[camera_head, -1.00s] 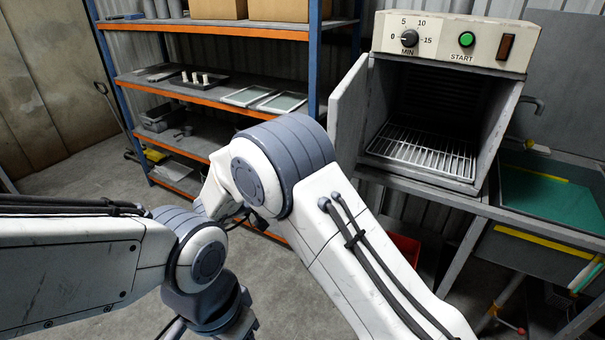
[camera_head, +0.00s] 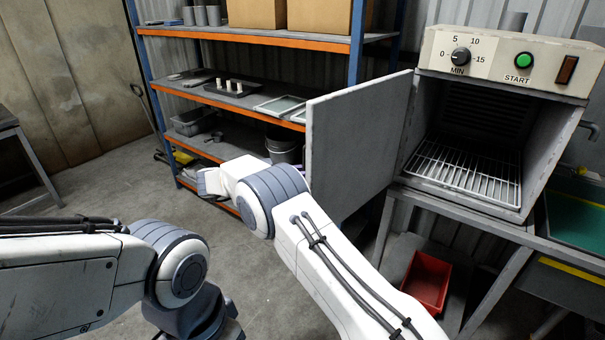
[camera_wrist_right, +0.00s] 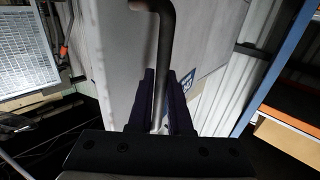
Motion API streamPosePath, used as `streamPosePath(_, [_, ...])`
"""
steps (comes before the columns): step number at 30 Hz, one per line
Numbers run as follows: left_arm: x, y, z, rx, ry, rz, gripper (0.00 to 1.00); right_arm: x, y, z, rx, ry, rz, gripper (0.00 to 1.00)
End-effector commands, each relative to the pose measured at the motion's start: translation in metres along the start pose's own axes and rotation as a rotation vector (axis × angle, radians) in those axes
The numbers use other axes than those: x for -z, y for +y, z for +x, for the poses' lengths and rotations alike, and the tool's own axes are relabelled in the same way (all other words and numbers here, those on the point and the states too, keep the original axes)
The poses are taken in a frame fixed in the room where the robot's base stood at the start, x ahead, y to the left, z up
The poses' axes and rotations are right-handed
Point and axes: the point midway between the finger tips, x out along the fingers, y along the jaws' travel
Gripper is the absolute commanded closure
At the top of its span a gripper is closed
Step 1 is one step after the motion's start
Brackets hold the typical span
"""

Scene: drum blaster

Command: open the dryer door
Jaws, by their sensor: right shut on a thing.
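The dryer (camera_head: 500,70) stands on the right of the head view, with a dial and green button on its front panel. Its grey door (camera_head: 355,140) stands swung well out to the left, so the chamber and wire rack (camera_head: 465,172) show. In the right wrist view the door (camera_wrist_right: 115,60) is close, with a dark bent handle (camera_wrist_right: 166,40). My right gripper (camera_wrist_right: 162,95) is shut on this handle.
A blue and orange shelf rack (camera_head: 250,37) stands behind and left of the door. A red bin (camera_head: 427,280) sits under the dryer's stand. A green-topped tray (camera_head: 578,228) is at the right edge. Open floor lies at the left.

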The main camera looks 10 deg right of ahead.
Motion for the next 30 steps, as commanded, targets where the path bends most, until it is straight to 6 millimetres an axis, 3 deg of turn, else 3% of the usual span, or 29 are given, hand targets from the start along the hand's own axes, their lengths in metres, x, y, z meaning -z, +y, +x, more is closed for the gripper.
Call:
streamPosePath(15, [0.0, 0.0, 0.0, 0.0, 0.0, 0.0, 0.5, 0.001, -0.006, -0.011, 0.006, -0.001, 0.003, 1.0])
streamPosePath(16, [0.0, 0.0, 0.0, 0.0, 0.0, 0.0, 0.5, 0.0, -0.006, -0.012, 0.006, -0.001, 0.003, 0.79])
streamPosePath(18, [0.0, 0.0, 0.0, 0.0, 0.0, 0.0, 0.5, 0.0, -0.006, -0.013, 0.007, -0.001, 0.003, 0.53])
streamPosePath(30, [0.0, 0.0, 0.0, 0.0, 0.0, 0.0, 0.5, 0.0, -0.005, -0.015, 0.008, -0.001, 0.001, 0.53])
